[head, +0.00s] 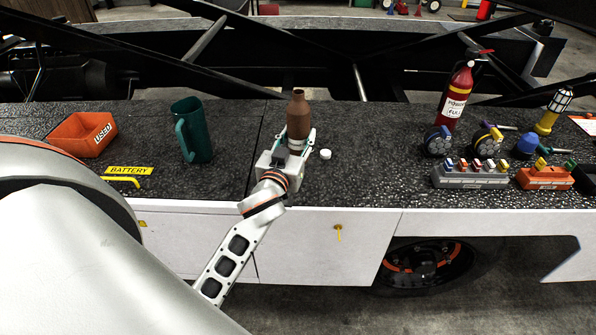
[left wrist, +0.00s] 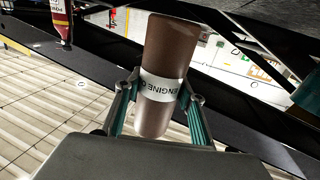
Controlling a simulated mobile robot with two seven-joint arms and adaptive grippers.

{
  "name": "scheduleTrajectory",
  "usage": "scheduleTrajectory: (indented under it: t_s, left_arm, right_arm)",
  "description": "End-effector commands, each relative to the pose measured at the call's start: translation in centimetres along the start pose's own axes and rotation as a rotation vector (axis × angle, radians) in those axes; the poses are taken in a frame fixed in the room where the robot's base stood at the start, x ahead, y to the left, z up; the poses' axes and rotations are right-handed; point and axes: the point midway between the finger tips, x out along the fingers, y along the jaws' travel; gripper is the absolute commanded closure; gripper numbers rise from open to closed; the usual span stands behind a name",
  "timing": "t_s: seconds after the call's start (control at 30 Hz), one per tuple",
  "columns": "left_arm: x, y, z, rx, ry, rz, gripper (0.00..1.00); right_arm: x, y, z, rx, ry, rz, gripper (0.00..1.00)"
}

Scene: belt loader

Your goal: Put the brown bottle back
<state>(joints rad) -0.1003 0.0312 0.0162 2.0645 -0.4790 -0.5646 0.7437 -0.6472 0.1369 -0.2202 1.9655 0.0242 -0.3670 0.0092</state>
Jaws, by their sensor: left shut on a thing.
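The brown bottle (head: 299,113) stands upright on the dark speckled deck in the head view, with a white label and an open-looking neck. My left gripper (head: 297,143) is shut on it around its lower half. In the left wrist view the brown bottle (left wrist: 170,50) sits between the two fingers of my left gripper (left wrist: 157,98), and its label reads "ENGINE O", the rest hidden. A small white cap (head: 325,154) lies on the deck just right of the gripper. I cannot tell whether the bottle's base touches the deck. My right gripper does not show.
A green mug (head: 191,130) and an orange bin (head: 82,134) stand to the left. Black beams cross behind the deck. The deck between cap and tape rolls is clear.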

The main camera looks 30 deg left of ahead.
Motion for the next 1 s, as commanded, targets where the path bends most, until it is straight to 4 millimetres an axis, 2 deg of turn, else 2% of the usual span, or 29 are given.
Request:
scheduleTrajectory:
  t_s: [0.03, 0.2, 0.47, 0.63, 0.77, 1.0]
  left_arm:
    - [0.0, 0.0, 1.8, 0.001, -0.004, -0.001, 0.93]
    - [0.0, 0.0, 5.0, -0.001, -0.003, -0.001, 0.93]
    - [0.0, 0.0, 7.1, 0.000, -0.001, -0.001, 0.93]
    - [0.0, 0.0, 9.8, -0.001, -0.003, -0.001, 0.93]
    - [0.0, 0.0, 10.7, 0.000, -0.001, 0.000, 0.93]
    - [0.0, 0.0, 10.6, -0.001, 0.001, 0.000, 0.93]
  right_arm:
    - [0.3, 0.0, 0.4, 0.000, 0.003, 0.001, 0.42]
    - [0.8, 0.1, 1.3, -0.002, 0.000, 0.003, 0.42]
    - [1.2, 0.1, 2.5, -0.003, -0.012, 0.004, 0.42]
    - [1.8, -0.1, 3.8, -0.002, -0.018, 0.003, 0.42]
    - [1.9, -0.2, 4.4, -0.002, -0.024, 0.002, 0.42]
    - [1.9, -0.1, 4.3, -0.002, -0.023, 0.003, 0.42]
